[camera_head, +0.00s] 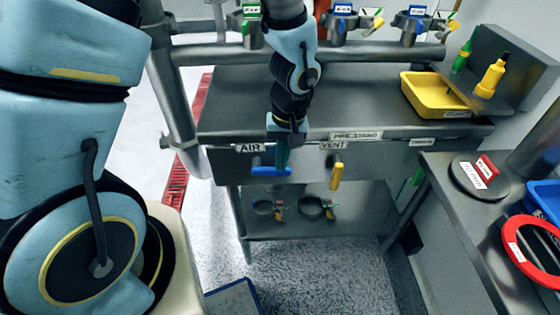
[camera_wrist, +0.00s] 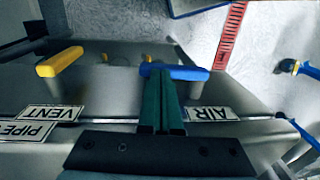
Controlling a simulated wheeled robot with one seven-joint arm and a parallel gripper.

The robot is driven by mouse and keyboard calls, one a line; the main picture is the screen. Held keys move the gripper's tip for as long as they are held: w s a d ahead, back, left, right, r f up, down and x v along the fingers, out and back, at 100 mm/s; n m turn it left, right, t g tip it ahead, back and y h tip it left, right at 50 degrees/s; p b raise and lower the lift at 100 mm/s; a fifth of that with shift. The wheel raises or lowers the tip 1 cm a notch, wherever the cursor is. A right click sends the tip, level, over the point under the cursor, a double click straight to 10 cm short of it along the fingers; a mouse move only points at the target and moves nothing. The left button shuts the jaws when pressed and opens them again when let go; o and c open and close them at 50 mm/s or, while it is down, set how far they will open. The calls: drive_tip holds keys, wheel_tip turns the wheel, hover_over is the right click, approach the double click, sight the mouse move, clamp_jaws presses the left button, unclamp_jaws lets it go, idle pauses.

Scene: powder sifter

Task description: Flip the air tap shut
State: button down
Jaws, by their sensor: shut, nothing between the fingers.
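The air tap has a blue lever (camera_head: 268,171) lying level along the front panel, below the AIR label (camera_head: 250,148). In the wrist view the blue lever (camera_wrist: 190,73) runs across, with its left end at my fingertips. My gripper (camera_head: 283,164) points down at the right end of the lever in the head view. Its green fingers are shut together with nothing between them; in the wrist view (camera_wrist: 158,78) they overlap the lever's end. I cannot tell whether they touch it. The tap body is mostly hidden.
A yellow tray (camera_head: 440,110) stands on the bench's right. A pipe rail (camera_head: 380,53) with clamps crosses behind. A lower shelf holds two clamp rings (camera_head: 312,208).

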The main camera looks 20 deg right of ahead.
drive_tip(key=shift+s+d+f+t+y+b, duration=0.15)
drive_tip(key=shift+d+f+t+y+b, duration=0.2)
drive_tip(key=shift+f+y+b, duration=0.5)
drive_tip(key=shift+f+b, duration=0.15)
drive_tip(key=shift+b, duration=0.35)
drive_tip(key=shift+d, duration=0.1)
